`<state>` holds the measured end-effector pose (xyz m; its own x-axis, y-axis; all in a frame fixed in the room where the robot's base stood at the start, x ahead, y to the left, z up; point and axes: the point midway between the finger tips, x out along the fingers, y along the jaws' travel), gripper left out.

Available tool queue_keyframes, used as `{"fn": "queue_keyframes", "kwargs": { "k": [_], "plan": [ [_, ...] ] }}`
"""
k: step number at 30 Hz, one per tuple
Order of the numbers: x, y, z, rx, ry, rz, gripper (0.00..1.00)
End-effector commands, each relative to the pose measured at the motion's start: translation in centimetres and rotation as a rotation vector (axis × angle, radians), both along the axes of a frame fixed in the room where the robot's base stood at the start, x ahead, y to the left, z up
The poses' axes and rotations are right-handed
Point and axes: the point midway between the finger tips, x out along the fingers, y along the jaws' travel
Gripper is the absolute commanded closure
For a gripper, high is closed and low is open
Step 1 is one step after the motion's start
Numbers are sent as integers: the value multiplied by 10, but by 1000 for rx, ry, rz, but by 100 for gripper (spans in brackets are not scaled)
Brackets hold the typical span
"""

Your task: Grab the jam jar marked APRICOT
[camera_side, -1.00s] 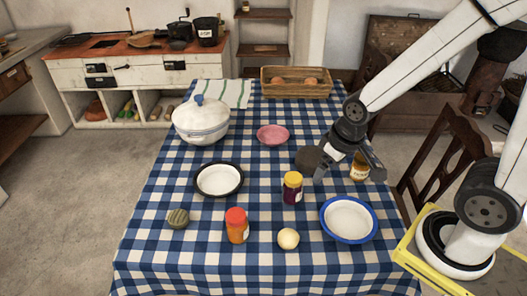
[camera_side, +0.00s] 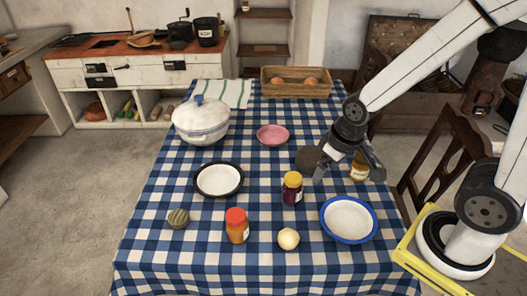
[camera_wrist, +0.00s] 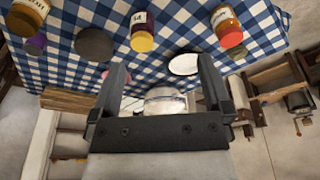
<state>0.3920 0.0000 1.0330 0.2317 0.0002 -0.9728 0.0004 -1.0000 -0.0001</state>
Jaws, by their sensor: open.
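Three jars stand on the checked table. One with orange contents and a red lid (camera_side: 237,226) is at the front; it also shows in the wrist view (camera_wrist: 226,22). One with dark purple contents and a yellow lid (camera_side: 292,188) is near the middle, and in the wrist view (camera_wrist: 142,24). An amber jar (camera_side: 359,169) is at the right, partly hidden by my gripper; it shows at the wrist view's upper left (camera_wrist: 25,14). I cannot read which label says APRICOT. My gripper (camera_side: 348,176) is open and empty, above the table's right side; its fingers show in the wrist view (camera_wrist: 163,82).
A blue-rimmed plate (camera_side: 348,219), a pale ball (camera_side: 288,239), a black-rimmed plate (camera_side: 218,180) and a green striped object (camera_side: 178,219) lie around the jars. A dark disc (camera_side: 306,158) is beside my gripper. Farther back are a pink dish (camera_side: 272,135), white tureen (camera_side: 201,122) and basket (camera_side: 296,90).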

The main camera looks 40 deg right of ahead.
Motion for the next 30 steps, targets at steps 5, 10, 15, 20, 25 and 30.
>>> {"fn": "queue_keyframes", "kwargs": {
  "k": [5,10,15,20,25,30],
  "plan": [
    [8,3,-6,0,-25,12,0],
    [26,11,-20,1,-91,39,0],
    [50,25,-40,6,-192,80,0],
    [70,40,-59,16,-295,120,0],
    [86,57,-79,30,-404,161,0],
    [97,75,-98,50,-514,201,0]
  ]
}}
